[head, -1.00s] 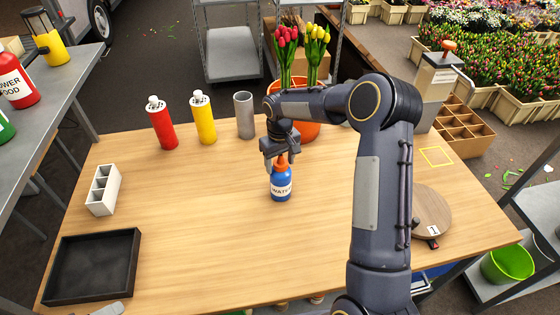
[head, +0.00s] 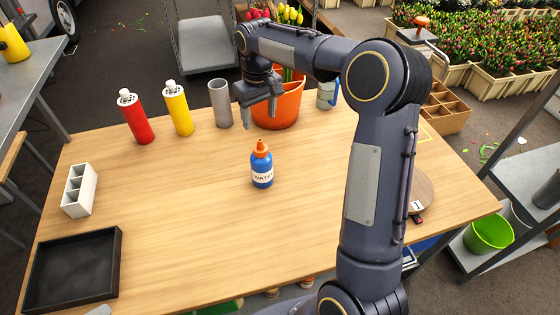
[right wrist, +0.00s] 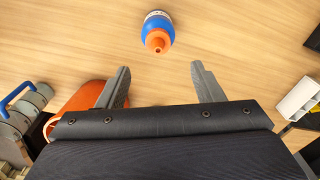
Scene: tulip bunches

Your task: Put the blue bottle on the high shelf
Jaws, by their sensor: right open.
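The blue bottle (head: 262,168) stands upright on the wooden table (head: 200,225), with an orange cap and a white label. It also shows in the right wrist view (right wrist: 158,28), beyond the fingertips. My right gripper (head: 260,112) is open and empty, above and behind the bottle and apart from it. Its two fingers also show in the right wrist view (right wrist: 160,78). My left gripper is in neither view. Grey shelves (head: 530,175) stand at the right; which one is the high shelf I cannot tell.
A red bottle (head: 136,118), a yellow bottle (head: 178,110) and a grey cylinder (head: 221,105) stand at the back. An orange pot (head: 285,105) with tulips is behind my gripper. A black tray (head: 72,268) and white holder (head: 79,190) lie left.

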